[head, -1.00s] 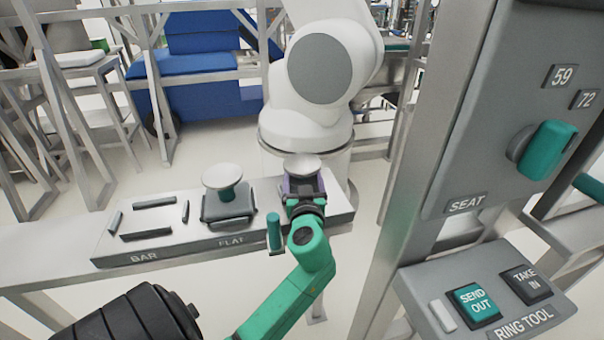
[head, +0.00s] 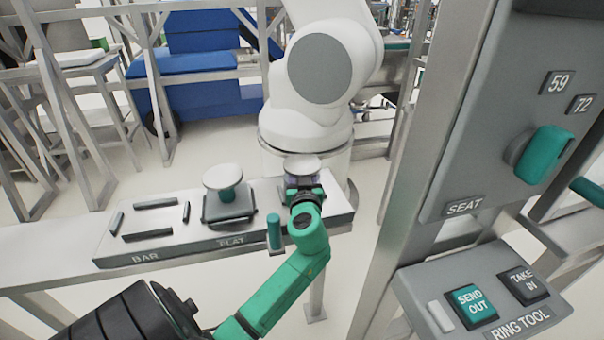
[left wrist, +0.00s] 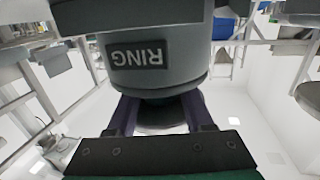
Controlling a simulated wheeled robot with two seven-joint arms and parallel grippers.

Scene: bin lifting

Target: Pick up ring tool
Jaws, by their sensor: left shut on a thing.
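The ring tool (head: 302,166) shows a pale round disc at the right end of the tool rack in the head view. In the left wrist view its grey round body (left wrist: 190,55) fills the upper middle, with an upside-down RING label. My left gripper (head: 303,190), on the green arm, is at its near side. The gripper's purple fingers (left wrist: 160,115) are shut on the tool, one on each side of a dark part under the body. The arm hides the tool's lower part in the head view, so I cannot tell whether it touches the rack. My right gripper is not in view.
The rack (head: 180,250) holds the flat tool (head: 225,190) left of the ring tool, with an upright green peg (head: 273,232) between them in front. A white robot arm (head: 310,90) stands behind. A grey control panel (head: 490,300) and post are at right.

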